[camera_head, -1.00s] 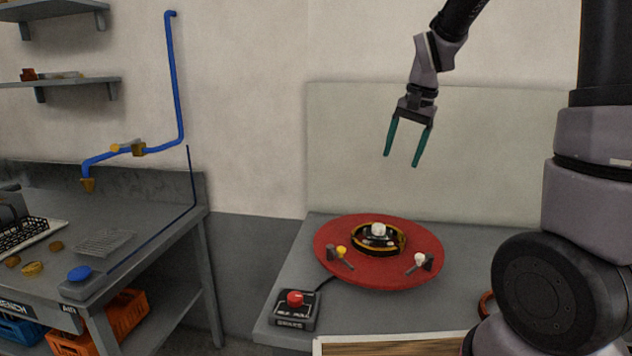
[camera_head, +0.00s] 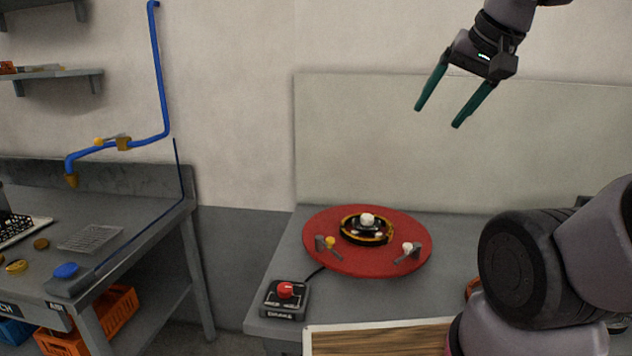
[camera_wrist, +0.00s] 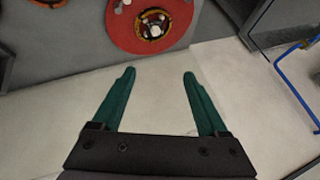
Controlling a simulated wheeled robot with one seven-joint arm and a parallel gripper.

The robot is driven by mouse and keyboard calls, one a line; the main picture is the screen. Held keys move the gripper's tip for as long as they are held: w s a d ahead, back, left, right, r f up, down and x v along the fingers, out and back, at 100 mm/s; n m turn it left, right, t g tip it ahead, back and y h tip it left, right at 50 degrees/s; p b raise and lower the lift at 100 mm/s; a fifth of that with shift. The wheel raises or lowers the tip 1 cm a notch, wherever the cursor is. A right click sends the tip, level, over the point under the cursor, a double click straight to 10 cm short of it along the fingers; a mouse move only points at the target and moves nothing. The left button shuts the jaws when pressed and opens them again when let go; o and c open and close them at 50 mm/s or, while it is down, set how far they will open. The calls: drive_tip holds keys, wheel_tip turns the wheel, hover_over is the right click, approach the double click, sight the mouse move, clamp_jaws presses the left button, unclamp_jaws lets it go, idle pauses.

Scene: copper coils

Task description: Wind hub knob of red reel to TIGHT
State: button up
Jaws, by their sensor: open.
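The red reel (camera_head: 330,257) lies flat on the grey bench, with a black and yellow ring at its centre. The white hub knob (camera_head: 367,219) stands in the middle of that ring. The reel also shows at the top of the wrist view (camera_wrist: 122,32), with the hub (camera_wrist: 153,18) partly dark around white parts. Two small clamps with a yellow knob (camera_head: 330,241) and a white knob (camera_head: 407,247) sit on the reel's rim. My gripper (camera_head: 437,117) is open and empty, high above and to the right of the reel, apart from it. No TIGHT marking is readable.
A control box with a red button (camera_head: 286,290) stands at the bench's front left. A wood-topped, white-edged board (camera_head: 380,340) lies in front. A second bench (camera_head: 130,235) with a blue pipe (camera_head: 160,90) above is at left. The air above the reel is clear.

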drive_tip(key=w+f+n+g, duration=0.25)
drive_tip(key=w+n, duration=0.35)
drive_tip(key=w, duration=0.3)
drive_tip(key=n+g+h, duration=0.2)
drive_tip(key=n+g, duration=0.3)
drive_tip(key=n, duration=0.8)
hover_over(368, 216)
wheel_tip(368, 216, down, 20)
drive_tip(key=shift+t, duration=0.25)
wheel_tip(368, 216, down, 11)
drive_tip(key=shift+w+f, duration=0.1)
drive_tip(key=shift+f, duration=0.1)
clamp_jaws()
